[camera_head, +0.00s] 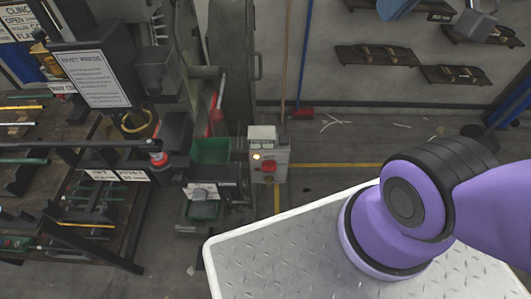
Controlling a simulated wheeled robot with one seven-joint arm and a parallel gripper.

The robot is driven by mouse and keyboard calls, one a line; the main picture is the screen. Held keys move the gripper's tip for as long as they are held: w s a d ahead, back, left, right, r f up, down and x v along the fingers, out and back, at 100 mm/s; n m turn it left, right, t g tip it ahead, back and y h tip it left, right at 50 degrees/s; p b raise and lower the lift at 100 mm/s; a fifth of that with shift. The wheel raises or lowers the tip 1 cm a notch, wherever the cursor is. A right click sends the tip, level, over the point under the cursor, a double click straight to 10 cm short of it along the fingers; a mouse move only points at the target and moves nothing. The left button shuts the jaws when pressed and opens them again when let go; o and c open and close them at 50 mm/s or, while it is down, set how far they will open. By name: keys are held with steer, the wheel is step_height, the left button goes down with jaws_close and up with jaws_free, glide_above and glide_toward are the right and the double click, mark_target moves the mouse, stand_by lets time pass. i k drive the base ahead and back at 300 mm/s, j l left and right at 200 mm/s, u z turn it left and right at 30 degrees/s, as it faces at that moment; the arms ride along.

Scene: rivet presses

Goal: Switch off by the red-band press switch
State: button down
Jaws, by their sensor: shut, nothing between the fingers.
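A light grey switch box (268,155) stands right of the press, near the picture's middle. On its front are a red switch (268,167) on a yellow plate and a glowing lamp (256,156). A small label on its top is too small to read. The rivet press (155,75) is dark grey-green, with a sign board on its left. A red band (158,158) circles its lower part, left of the switch box. My purple arm enters at the right, well apart from the box. My gripper is out of view.
A workbench with tools (60,190) fills the left. Shelves (375,55) hang on the back wall. A red broom head (301,112) stands by the wall. Open floor with yellow lines (325,165) lies right of the box.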

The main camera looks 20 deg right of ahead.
mark_target(267, 165)
steer(key=k+j, duration=0.2)
steer(key=k, duration=0.2)
steer(key=k+j, duration=0.2)
steer(key=k, duration=0.25)
steer(key=k+j, duration=0.2)
steer(key=k, duration=0.2)
steer(key=j+z, duration=0.05)
